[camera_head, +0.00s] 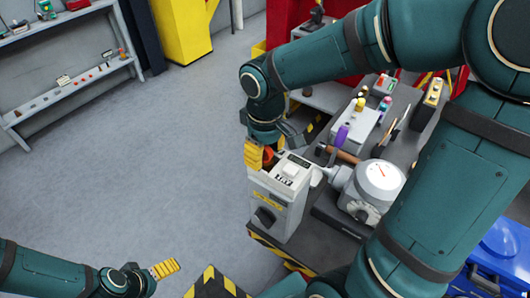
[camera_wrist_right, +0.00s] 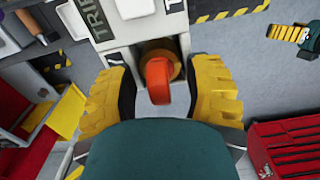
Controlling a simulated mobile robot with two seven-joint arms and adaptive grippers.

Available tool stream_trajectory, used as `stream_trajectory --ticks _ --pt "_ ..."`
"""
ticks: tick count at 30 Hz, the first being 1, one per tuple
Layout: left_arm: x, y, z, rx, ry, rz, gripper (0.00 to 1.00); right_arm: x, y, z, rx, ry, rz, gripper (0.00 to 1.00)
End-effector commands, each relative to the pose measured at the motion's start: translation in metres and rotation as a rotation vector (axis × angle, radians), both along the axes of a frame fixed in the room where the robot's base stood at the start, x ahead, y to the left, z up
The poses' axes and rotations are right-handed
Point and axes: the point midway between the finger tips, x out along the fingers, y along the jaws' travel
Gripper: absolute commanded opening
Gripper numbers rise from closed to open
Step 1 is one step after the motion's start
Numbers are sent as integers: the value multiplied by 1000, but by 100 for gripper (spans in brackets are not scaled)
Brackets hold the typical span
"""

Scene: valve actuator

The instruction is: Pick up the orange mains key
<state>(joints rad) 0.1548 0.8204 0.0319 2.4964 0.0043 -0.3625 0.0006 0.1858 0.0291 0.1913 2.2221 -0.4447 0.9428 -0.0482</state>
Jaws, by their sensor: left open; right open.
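The orange mains key (camera_wrist_right: 158,80) sits in a round brass-coloured socket on the grey actuator box. A small bit of the key (camera_head: 268,154) shows beside my right gripper in the head view. The grey box (camera_head: 291,217) stands upright at the bench edge, with a dark knob on its front. My right gripper (camera_wrist_right: 160,95) is open, with its yellow fingers on either side of the key and a gap on each side. My left gripper (camera_head: 165,268) is open and empty, low at the left over the floor, away from the box.
A round gauge (camera_head: 380,180) stands right of the box. A purple-capped bottle (camera_head: 342,134) and other small items lie on the bench behind. A wall shelf (camera_head: 70,95) and yellow cabinet (camera_head: 183,30) stand at the back. The grey floor (camera_head: 150,160) at left is clear.

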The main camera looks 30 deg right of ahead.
Motion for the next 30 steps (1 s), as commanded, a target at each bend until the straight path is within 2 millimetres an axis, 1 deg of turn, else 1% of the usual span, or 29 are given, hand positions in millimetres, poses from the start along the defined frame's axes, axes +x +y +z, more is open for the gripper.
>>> stream_trajectory --ticks 5,6,8,9,10,25,28,30 --pt "0 0 0 0 0 0 96 0 0 0 0 0 0 50" --pt "0 0 0 0 0 0 96 0 0 0 0 -1 -1 46" --pt "0 0 0 0 0 0 96 0 0 0 0 -1 -1 25" --pt "0 0 0 0 0 0 96 0 0 0 0 -1 0 11" --pt "0 0 0 0 0 0 96 0 0 0 0 -1 -1 0" --pt "0 0 0 0 0 0 96 0 0 1 0 1 0 0" --pt "0 0 1 0 0 0 96 0 0 10 0 -2 -1 0" --pt "0 0 3 0 0 0 96 1 0 21 0 -3 -2 0"
